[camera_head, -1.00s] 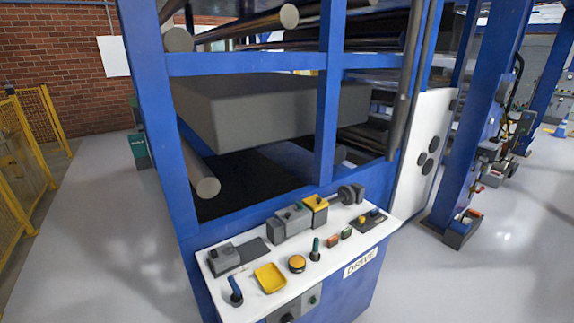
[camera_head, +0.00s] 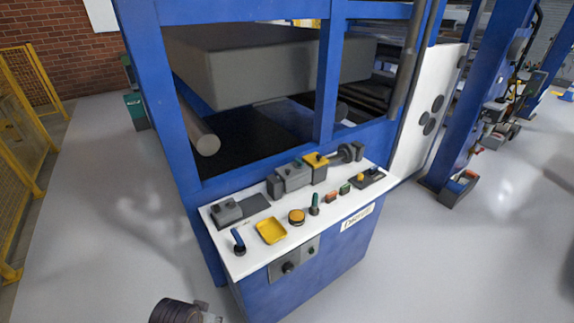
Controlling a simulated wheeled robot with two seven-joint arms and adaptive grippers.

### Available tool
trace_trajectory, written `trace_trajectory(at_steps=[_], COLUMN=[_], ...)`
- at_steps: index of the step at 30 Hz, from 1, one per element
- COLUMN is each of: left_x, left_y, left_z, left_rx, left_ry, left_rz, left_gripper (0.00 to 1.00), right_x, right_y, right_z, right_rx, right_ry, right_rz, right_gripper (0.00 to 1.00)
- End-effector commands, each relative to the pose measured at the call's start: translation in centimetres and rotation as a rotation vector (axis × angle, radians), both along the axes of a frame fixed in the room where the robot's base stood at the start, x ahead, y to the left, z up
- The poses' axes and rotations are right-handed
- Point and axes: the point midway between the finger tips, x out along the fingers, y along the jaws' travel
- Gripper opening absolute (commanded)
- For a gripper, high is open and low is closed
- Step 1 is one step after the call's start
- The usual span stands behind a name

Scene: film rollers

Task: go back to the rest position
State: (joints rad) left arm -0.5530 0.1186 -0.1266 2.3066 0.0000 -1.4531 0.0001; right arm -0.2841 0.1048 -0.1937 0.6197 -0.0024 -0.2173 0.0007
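A dark cylindrical part of my own arm (camera_head: 178,311) shows at the bottom edge, left of the machine's control console. Its gripper fingers are not clearly visible, and I cannot tell whether it is open or shut. No other arm or gripper of mine shows. The blue machine frame (camera_head: 150,100) stands ahead, with its white control panel (camera_head: 262,252) at the front. The panel carries a yellow tray (camera_head: 271,231), an orange button (camera_head: 297,216) and several levers and boxes.
A yellow mesh fence (camera_head: 25,150) stands at the left. Grey rollers and a large grey block (camera_head: 270,75) sit inside the frame. Another blue column (camera_head: 475,100) stands at the right. The grey floor is clear left of the machine (camera_head: 100,220) and right of it (camera_head: 470,260).

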Motion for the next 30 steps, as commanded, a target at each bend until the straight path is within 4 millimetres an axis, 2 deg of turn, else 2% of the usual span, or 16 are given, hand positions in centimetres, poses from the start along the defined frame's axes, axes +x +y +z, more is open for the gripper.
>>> trace_trajectory(at_steps=[8,16,21,30], left_x=[0.5,0.1,-0.8,-3.1], left_y=[0.0,0.2,0.4,1.0], left_z=[-7.0,-13.9,-18.2,-25.3], left_rx=[0.005,0.009,0.011,0.017], left_ry=[0.025,0.045,0.060,0.084], left_rz=[-0.004,-0.009,-0.011,-0.015], left_gripper=[0.43,0.43,0.43,0.43], right_x=[-0.1,-1.1,-1.5,-0.9], right_y=[0.0,0.0,0.0,0.0], right_z=[0.0,-0.1,-0.1,0.0], right_rx=[0.000,0.000,-0.001,0.000], right_ry=[0.001,0.011,0.016,0.009], right_rz=[0.000,0.000,0.000,0.000], right_gripper=[0.40,0.40,0.40,0.40])
